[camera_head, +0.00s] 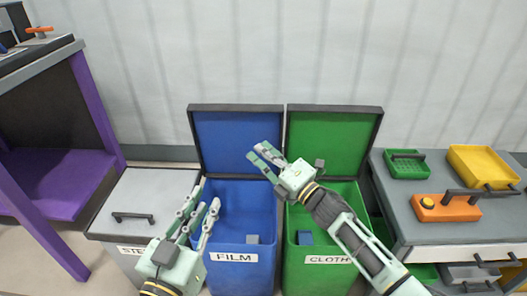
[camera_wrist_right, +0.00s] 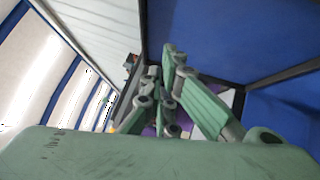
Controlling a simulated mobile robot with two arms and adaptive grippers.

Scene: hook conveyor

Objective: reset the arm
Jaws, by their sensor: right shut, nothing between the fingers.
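My right gripper (camera_head: 258,151) is shut and empty, raised in front of the open lids between the blue bin (camera_head: 233,277) and the green bin (camera_head: 319,282). Its fingers also show in the right wrist view (camera_wrist_right: 168,95), with the blue lid behind them. My right arm reaches in from the lower right and hides part of the green bin. My left gripper (camera_head: 208,192) is over the left side of the blue bin, its fingers pointing up and apart, with nothing visible between them.
A grey lidded bin (camera_head: 170,188) is closed at left, beside a purple-framed shelf (camera_head: 60,180). At right, a table (camera_head: 405,225) holds a green basket (camera_head: 407,164), yellow tray (camera_head: 482,166) and orange box (camera_head: 446,208).

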